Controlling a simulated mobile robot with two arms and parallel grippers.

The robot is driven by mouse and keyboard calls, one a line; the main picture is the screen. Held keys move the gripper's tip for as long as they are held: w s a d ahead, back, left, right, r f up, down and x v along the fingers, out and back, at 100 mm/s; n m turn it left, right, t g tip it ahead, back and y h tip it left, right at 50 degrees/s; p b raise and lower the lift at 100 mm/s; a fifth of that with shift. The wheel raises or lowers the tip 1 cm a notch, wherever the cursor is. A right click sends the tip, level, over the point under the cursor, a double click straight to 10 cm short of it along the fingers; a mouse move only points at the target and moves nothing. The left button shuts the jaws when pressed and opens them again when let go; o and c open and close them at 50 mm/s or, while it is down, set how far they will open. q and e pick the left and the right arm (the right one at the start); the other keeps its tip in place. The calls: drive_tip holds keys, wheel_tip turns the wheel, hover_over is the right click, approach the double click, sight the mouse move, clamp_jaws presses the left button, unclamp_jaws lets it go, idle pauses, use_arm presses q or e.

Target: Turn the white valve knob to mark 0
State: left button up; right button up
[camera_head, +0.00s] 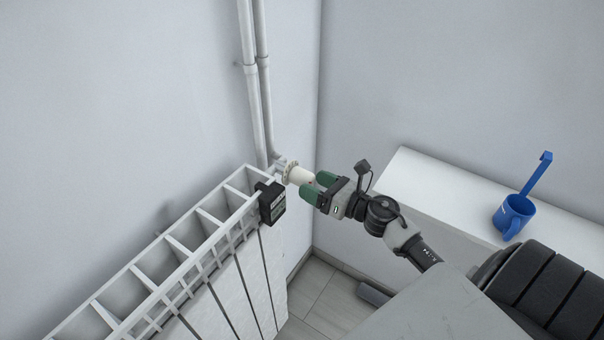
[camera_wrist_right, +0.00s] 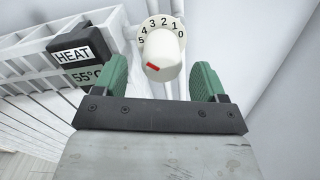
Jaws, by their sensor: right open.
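The white valve knob (camera_head: 300,175) sticks out from the pipe fitting beside the radiator's end. In the right wrist view the knob (camera_wrist_right: 164,48) has a red mark on its lower left face. The printed numbers 5 to 0 arc over its top, and the red mark does not line up with any of them. My right gripper (camera_head: 317,187) is open at the knob's outer end. In the wrist view its green fingers (camera_wrist_right: 160,68) stand left and right of the knob with gaps; I see no contact. My left gripper is not in view.
The white radiator (camera_head: 180,240) runs along the left wall, with a black box (camera_head: 271,203) reading HEAT 55°C (camera_wrist_right: 80,46) on its end. Pipes (camera_head: 262,90) rise behind the knob. A white cabinet (camera_head: 440,182) at right holds a blue mug (camera_head: 513,215) with a blue handled item in it.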

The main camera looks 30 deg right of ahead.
sight(312, 183)
drive_tip(key=x, duration=0.3)
drive_tip(key=shift+d+p, duration=0.2)
drive_tip(key=shift+p, duration=0.1)
drive_tip(key=shift+w+a, duration=0.35)
drive_tip(key=shift+w, duration=0.25)
drive_tip(key=shift+c, duration=0.5)
drive_tip(key=shift+c, duration=1.3)
drive_tip(key=c, duration=0.6)
drive_tip(key=shift+o, duration=0.2)
